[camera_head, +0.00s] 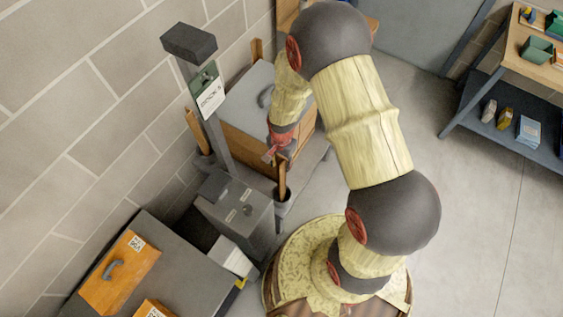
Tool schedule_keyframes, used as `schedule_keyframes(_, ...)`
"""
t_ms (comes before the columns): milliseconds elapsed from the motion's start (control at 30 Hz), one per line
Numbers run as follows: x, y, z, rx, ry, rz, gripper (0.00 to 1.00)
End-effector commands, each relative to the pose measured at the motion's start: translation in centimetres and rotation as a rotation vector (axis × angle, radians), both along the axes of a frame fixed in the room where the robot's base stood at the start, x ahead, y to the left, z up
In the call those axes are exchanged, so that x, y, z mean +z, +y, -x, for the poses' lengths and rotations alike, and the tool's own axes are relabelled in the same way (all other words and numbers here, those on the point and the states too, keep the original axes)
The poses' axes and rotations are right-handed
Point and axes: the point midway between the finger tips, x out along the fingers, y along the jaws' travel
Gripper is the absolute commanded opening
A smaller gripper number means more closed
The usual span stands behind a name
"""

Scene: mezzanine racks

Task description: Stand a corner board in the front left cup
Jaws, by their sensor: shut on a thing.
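My gripper (281,157), partly hidden by its own red and dark parts, is shut on a brown corner board (282,178). The board is upright, with its lower end at the mouth of a dark grey cup (284,206) at the near corner of the stand. I cannot tell how deep it sits in the cup. A second corner board (195,130) stands a little tilted in another cup (203,160) at the left corner. A third board (257,50) shows upright behind the wooden crate (258,150).
The crate has a grey lid (251,88). A grey post with a label (208,97) and a grey box (233,209) stand close left of the cup. A dark cabinet with orange boxes (120,272) is at lower left. A shelf rack (515,110) is at right; open floor lies between.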

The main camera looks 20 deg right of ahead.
Motion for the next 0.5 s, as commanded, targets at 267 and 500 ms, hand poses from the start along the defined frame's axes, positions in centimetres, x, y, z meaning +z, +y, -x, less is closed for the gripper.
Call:
schedule_keyframes(267,0.02,-0.01,0.01,0.0,0.0,0.0,0.47)
schedule_keyframes(500,0.0,0.0,0.02,0.0,0.0,0.0,0.55)
